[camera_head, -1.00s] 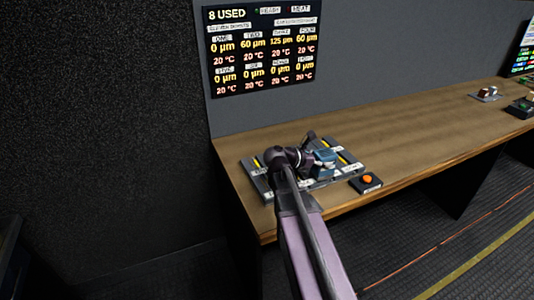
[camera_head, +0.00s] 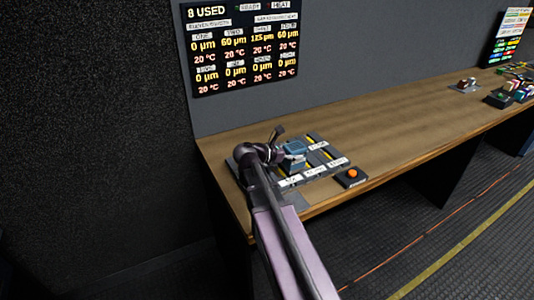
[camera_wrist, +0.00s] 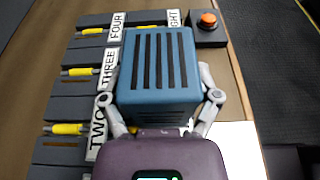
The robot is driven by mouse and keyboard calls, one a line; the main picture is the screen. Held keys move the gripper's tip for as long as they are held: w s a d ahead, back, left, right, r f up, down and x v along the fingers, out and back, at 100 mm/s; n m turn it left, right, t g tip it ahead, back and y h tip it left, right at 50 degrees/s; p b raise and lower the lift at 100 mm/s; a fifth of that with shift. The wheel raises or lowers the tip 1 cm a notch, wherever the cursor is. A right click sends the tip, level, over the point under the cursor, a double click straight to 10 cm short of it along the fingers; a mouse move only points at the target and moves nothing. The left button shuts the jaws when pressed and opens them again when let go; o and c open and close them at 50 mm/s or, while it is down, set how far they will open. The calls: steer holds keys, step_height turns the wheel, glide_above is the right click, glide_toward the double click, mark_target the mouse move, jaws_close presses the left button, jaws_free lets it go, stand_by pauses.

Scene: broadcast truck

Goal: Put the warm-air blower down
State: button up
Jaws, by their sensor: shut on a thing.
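The warm-air blower is a blue box with dark slots on top. In the wrist view the blower (camera_wrist: 160,65) sits between the two grey fingers of my gripper (camera_wrist: 160,100), which are closed on its sides. In the head view the blower (camera_head: 294,149) shows over the middle of a dark slotted board (camera_head: 329,168) on the bench, with my gripper (camera_head: 284,158) beside it. I cannot tell whether its underside touches the board. The board carries labels such as TWO, THREE and FOUR, and yellow pieces in slots. The blower and my arm hide part of it.
A black box with an orange button (camera_head: 352,173) stands right of the board, near the front edge of the wooden bench (camera_head: 400,125). Bare bench stretches right to small items (camera_head: 467,85) and a dark tray. A readings screen (camera_head: 240,50) hangs on the wall behind.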

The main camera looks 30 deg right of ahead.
steer(key=p+v, duration=0.2)
steer(key=v, duration=0.5)
steer(key=shift+w+a+r, duration=0.2)
steer(key=shift+a+r, duration=0.05)
steer(key=shift+a, duration=0.1)
steer(key=w+d+f+b, duration=0.1)
steer(key=w+d, duration=0.2)
steer(key=w, duration=1.1)
steer(key=shift+d+f, duration=0.2)
steer(key=shift+d, duration=0.15)
steer(key=shift+w, duration=0.2)
steer(key=shift+w+d+f+b, duration=0.1)
steer(key=shift+w+f+b, duration=0.15)
steer(key=shift+f+b, duration=0.75)
steer(key=shift+w+d+f+b, duration=0.1)
steer(key=shift+w+f+b, duration=0.2)
steer(key=shift+f+b, duration=0.6)
steer(key=shift+f+b, duration=0.2)
steer(key=shift+b, duration=0.1)
steer(key=o, duration=1.1)
